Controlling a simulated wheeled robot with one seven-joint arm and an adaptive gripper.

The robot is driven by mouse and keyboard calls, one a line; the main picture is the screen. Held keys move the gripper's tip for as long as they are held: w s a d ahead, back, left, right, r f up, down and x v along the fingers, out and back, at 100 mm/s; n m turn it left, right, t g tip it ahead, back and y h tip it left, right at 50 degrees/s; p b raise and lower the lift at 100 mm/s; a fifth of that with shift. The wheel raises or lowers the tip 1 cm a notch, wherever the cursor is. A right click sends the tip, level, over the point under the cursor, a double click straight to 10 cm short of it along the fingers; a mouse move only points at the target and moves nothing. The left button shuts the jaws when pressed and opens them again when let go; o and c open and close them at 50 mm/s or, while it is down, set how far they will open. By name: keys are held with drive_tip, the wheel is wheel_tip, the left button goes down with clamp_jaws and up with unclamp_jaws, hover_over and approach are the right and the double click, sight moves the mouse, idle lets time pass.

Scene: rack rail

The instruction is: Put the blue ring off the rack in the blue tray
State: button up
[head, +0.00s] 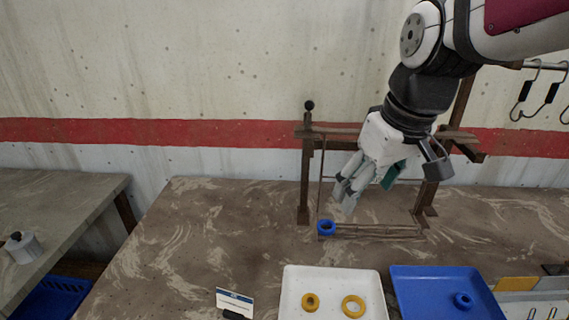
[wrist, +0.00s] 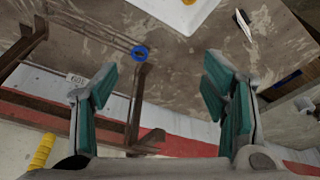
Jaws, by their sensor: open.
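A blue ring (head: 326,227) sits at the left front end of the low rail of the brown rack (head: 304,185). In the wrist view this blue ring (wrist: 139,53) shows at the end of the rail, between and beyond the fingers. My gripper (head: 346,194) is open and empty, tilted down inside the rack frame, above and behind the ring and apart from it. Its green-padded fingers (wrist: 162,88) stand wide apart in the wrist view. The blue tray (head: 415,290) is at the front right of the table, with another blue ring (head: 463,300) lying in it.
A small card (head: 234,300) stands left of that. Black hooks (head: 522,100) hang at the right. The rack's posts and top bar surround my gripper. The left of the table is clear.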

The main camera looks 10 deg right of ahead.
drive_tip(key=w+d+f+n+g+b, duration=0.1)
drive_tip(key=w+f+n+g+b, duration=0.35)
drive_tip(key=w+f, duration=1.55)
drive_tip(key=shift+n+t+h, duration=0.4)
drive_tip(key=shift+n+t, duration=0.15)
drive_tip(key=shift+n, duration=0.3)
drive_tip(key=shift+d+f+p, duration=0.2)
drive_tip(key=shift+f+p, duration=0.9)
drive_tip(key=shift+f, duration=2.4)
drive_tip(key=c, duration=1.3)
drive_tip(key=shift+r, duration=0.1)
